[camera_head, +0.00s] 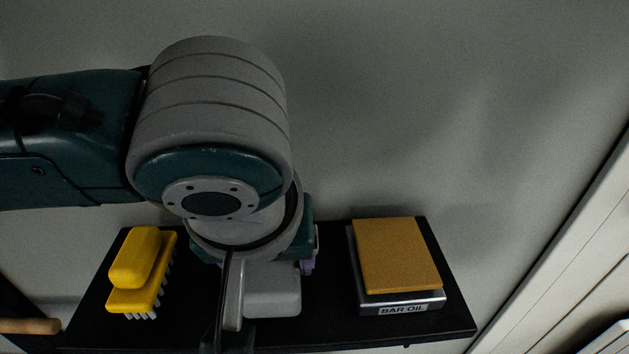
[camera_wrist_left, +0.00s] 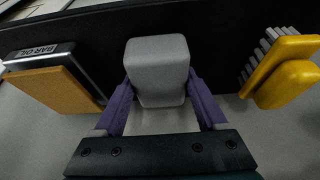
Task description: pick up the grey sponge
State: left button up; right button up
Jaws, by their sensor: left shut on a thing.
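The grey sponge (camera_head: 272,291) is a pale, rounded block at the middle of the black shelf (camera_head: 330,327). In the left wrist view the sponge (camera_wrist_left: 158,66) sits between the two purple fingers of my left gripper (camera_wrist_left: 160,100). The gripper is shut on it, with a finger along each side. In the head view my left gripper (camera_head: 262,266) comes down on the sponge from behind, and my own wrist hides most of the fingers. I cannot tell whether the sponge still touches the shelf.
A yellow brush (camera_head: 142,272) with pale bristles is left of the sponge on the shelf. A tin marked BAR OIL (camera_head: 402,308) with an orange-brown block (camera_head: 398,255) on top is to the right. A wooden handle (camera_head: 30,326) shows at the lower left. A grey wall stands behind.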

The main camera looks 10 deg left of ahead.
pick_arm(q)
notch_tip(320, 180, up, 20)
jog(key=p, duration=0.5)
